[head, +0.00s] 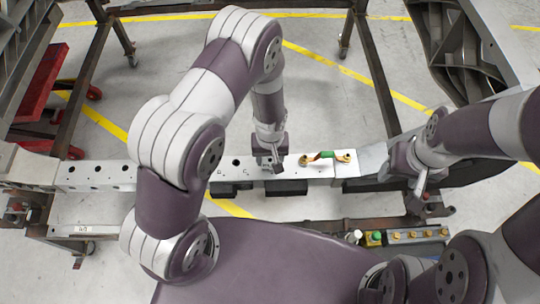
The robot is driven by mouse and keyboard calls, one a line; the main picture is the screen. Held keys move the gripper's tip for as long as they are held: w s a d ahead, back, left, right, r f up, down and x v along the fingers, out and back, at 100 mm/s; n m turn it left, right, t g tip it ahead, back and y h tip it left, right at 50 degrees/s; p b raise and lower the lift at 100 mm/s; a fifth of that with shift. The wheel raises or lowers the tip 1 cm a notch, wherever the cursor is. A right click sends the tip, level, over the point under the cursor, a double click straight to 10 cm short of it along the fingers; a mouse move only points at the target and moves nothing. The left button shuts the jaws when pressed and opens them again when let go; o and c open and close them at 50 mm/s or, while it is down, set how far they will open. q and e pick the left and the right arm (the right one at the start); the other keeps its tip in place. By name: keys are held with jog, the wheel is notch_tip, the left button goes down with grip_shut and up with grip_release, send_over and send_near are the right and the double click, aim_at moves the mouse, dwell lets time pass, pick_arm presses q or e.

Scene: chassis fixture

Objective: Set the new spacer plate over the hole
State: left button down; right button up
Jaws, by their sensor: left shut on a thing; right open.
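A pale metal rail (100,176) with several dark holes runs across the middle of the head view. One hole (236,162) shows just left of my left gripper. My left gripper (272,165) points down at the rail and is shut on a small grey piece, taken to be the spacer plate; the fingers hide most of it. Whether it touches the rail I cannot tell.
A brass-coloured part with a green middle (326,156) lies on the rail, right of my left gripper. A tray with small yellow and green pieces (402,237) sits at the lower right. A red frame (45,85) stands at the upper left. Dark frame legs surround open floor.

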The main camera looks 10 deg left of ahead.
pick_arm(q)
jog(key=shift+f, duration=0.4)
dwell(0.3)
jog(key=shift+c, duration=1.7)
grip_release()
jog(key=shift+r, duration=0.1)
notch_tip(320, 180, up, 9)
jog(key=p, duration=0.7)
